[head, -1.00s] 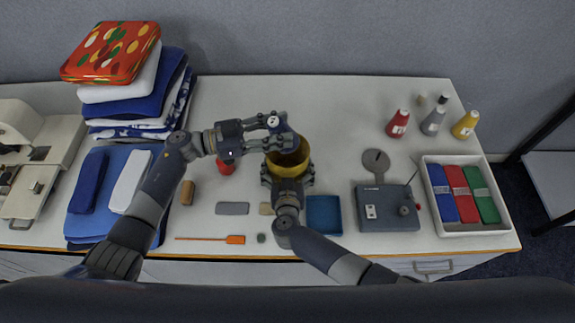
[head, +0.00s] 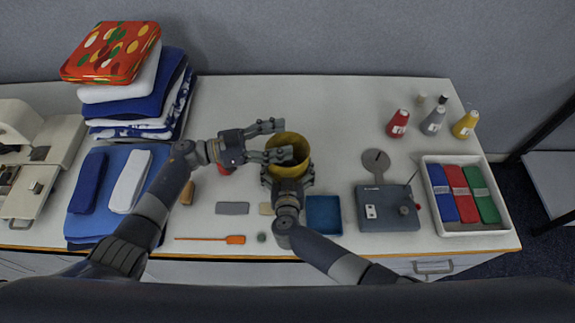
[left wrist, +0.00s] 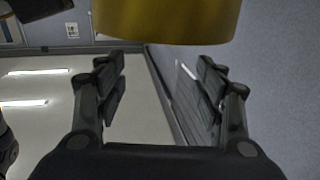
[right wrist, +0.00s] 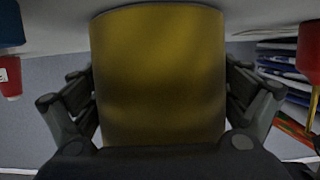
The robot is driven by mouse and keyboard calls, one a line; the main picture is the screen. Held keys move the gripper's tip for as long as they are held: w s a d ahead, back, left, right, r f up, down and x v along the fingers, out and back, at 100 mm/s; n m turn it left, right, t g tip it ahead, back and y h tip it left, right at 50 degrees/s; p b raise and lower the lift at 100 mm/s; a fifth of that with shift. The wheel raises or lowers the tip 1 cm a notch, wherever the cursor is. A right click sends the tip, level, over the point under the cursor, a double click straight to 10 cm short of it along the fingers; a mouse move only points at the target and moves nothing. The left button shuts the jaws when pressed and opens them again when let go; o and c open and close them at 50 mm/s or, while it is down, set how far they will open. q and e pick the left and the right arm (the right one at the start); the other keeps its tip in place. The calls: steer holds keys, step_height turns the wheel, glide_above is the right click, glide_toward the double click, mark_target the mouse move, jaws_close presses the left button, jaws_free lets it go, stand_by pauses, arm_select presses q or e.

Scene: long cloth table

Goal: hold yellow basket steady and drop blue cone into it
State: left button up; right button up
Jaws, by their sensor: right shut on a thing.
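The yellow basket (head: 304,158) stands upright near the middle of the table. My right gripper (head: 288,173) is shut around its near side; in the right wrist view the basket (right wrist: 160,80) fills the space between the fingers. My left gripper (head: 282,140) is open, with its fingers apart at the basket's left rim. The left wrist view shows nothing between these fingers, with the basket (left wrist: 168,18) just beyond them. The blue cone is not visible in any current view; most of the basket's inside is dark or hidden.
A red thing (head: 225,169) is partly hidden under my left gripper. A blue tray (head: 324,215) and a grey box (head: 388,208) lie near the front. The table behind the basket is clear.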

arm_select(q)
steer(key=shift+f, duration=0.1)
steer(key=v, duration=1.2)
arm_select(e)
steer(key=o, duration=0.7)
steer(key=shift+o, duration=0.2)
steer(key=v, duration=1.2)
